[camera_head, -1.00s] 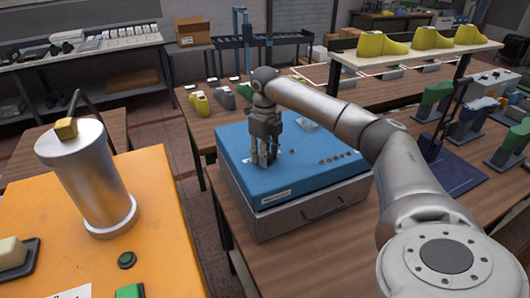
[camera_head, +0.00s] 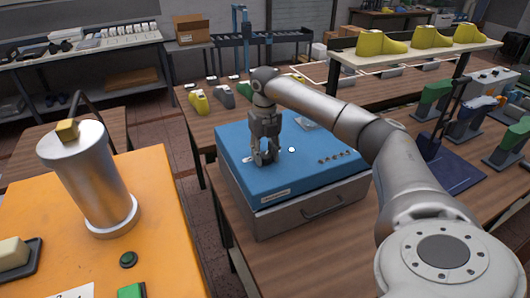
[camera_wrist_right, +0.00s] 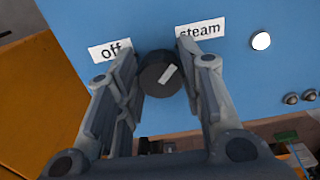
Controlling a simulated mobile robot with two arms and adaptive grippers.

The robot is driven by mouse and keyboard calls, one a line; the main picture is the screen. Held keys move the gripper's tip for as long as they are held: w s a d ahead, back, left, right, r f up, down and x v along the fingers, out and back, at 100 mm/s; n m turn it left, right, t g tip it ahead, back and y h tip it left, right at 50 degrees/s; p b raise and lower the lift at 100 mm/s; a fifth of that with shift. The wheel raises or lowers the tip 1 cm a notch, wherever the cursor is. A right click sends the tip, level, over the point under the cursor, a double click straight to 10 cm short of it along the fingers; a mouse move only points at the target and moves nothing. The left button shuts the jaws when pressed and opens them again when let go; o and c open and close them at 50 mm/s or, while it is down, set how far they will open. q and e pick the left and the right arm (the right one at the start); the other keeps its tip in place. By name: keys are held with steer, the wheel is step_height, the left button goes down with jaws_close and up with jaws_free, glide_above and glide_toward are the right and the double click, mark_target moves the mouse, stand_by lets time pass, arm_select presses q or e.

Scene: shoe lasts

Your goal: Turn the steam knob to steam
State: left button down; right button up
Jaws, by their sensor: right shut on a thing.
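The steam knob (camera_wrist_right: 158,76) is a dark round knob with a pale pointer mark on the blue panel of the steam box (camera_head: 315,177). The mark is slanted, its upper end towards the "steam" label (camera_wrist_right: 200,31). The "off" label (camera_wrist_right: 110,50) is at the knob's upper left. In the right wrist view my right gripper (camera_wrist_right: 160,65) has its fingers on either side of the knob, shut on it. In the head view my right gripper (camera_head: 263,160) reaches down to the blue top and hides the knob. My left gripper is not in view.
A white lamp (camera_head: 291,149) is lit beside the gripper. An orange table (camera_head: 165,225) with a metal cylinder (camera_head: 92,178) stands at the left. A shelf with yellow lasts (camera_head: 432,38) and green lasts (camera_head: 436,94) are at the right.

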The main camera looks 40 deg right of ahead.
mark_target(265, 154)
steer(key=shift+w+r, duration=0.1)
steer(key=o, duration=1)
step_height(265, 154, up, 12)
steer(key=shift+f, duration=0.1)
stand_by(0.4)
